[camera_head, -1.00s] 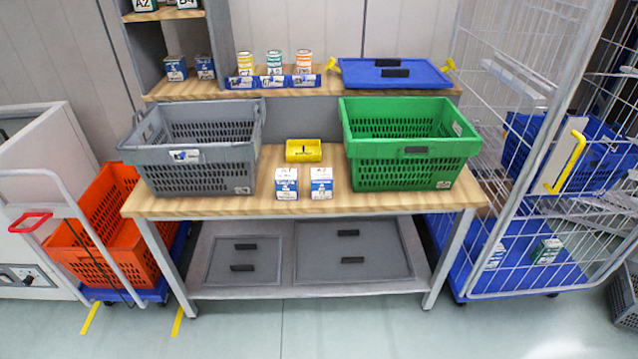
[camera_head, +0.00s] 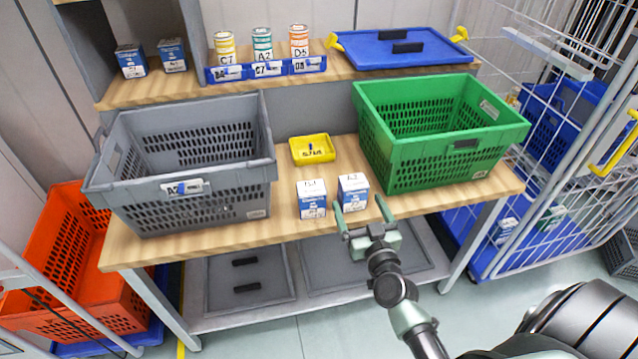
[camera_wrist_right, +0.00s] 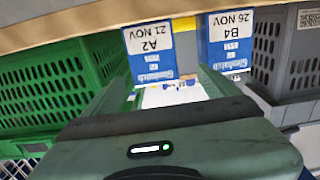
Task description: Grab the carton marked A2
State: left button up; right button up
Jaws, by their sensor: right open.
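Two small white-and-blue cartons stand side by side at the front edge of the wooden table (camera_head: 285,232). The carton marked A2 (camera_head: 354,193) is the right one, next to the green crate; in the right wrist view (camera_wrist_right: 150,52) its label reads upside down as A2, 21 NOV. My left gripper is not in view.
The green crate (camera_head: 440,158) stands close right of the A2 carton. A grey crate (camera_head: 217,168) stands left, a small yellow bin (camera_head: 312,150) behind. A wire cage trolley (camera_head: 550,150) is at the right.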

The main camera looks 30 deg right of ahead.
aim_at(357, 191)
jog(key=shift+w+d+r, duration=0.15)
jog(key=shift+w+r, duration=0.2)
jog(key=shift+r, duration=0.05)
jog(key=shift+w+d, duration=0.2)
jog(key=shift+w, duration=0.1)
jog(key=shift+x, duration=0.9)
jog(key=x, duration=0.3)
jog(key=shift+w+d, duration=0.2)
jog(key=shift+w, duration=0.1)
jog(key=shift+w+d, duration=0.1)
jog(key=shift+w, duration=0.15)
jog(key=shift+c, duration=0.6)
jog(key=shift+r, duration=0.1)
jog(key=c, duration=1.7)
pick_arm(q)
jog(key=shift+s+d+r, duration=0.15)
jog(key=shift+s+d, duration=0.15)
pick_arm(e)
jog(key=shift+o, duration=0.2)
